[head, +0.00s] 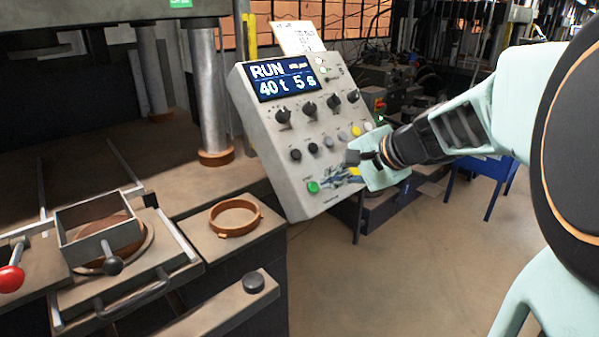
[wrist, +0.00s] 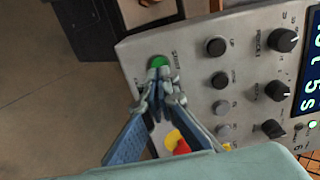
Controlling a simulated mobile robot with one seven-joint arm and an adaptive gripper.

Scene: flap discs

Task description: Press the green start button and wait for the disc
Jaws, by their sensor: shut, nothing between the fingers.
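The green start button (head: 313,187) is at the lower left of the grey control panel (head: 298,207) in the head view. It also shows in the wrist view (wrist: 158,62), just beyond my fingertips. My gripper (head: 326,183) is shut and empty, its fingertips close beside the button. In the wrist view the fingertips (wrist: 161,88) overlap the button's near edge; I cannot tell whether they touch it. The panel's display (head: 281,79) reads RUN, 40 t and 5 s. No flap disc can be made out.
A press with a steel column (head: 208,95) stands at the left. A sliding fixture with a square frame (head: 100,228) and red-knobbed handle (head: 11,279) lies below it. A brown ring (head: 235,217) rests beside it. A yellow and red control (wrist: 177,143) sits near my fingers. Floor at right is open.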

